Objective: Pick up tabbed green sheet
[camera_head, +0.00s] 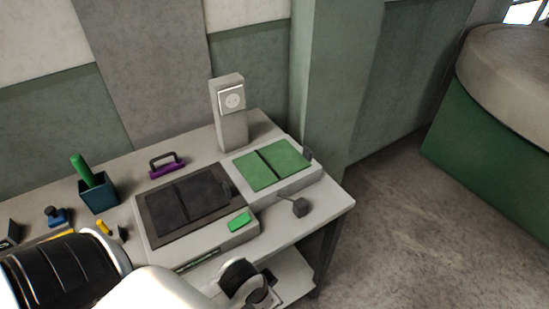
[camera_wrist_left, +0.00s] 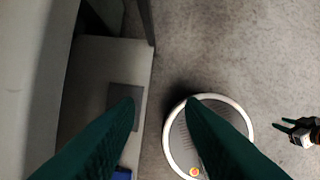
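A green sheet (camera_head: 268,166) lies on a light raised block at the right of the table in the head view. A dark line crosses it, and a small dark tab (camera_head: 307,154) stands at its right edge. My left gripper (camera_wrist_left: 160,103) shows in the left wrist view with its two dark green fingers apart and nothing between them. It points down past a bench edge toward the floor, away from the sheet. My right gripper (camera_wrist_left: 287,125) shows small at the right of that view, its fingers apart and empty. Neither gripper's fingers show in the head view.
A dark two-part panel (camera_head: 188,206) with a green button (camera_head: 239,220) lies left of the sheet. A socket post (camera_head: 230,112), purple handle (camera_head: 167,165), dark knob (camera_head: 298,206) and teal cup (camera_head: 99,196) stand around. My white arm covers the front left.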

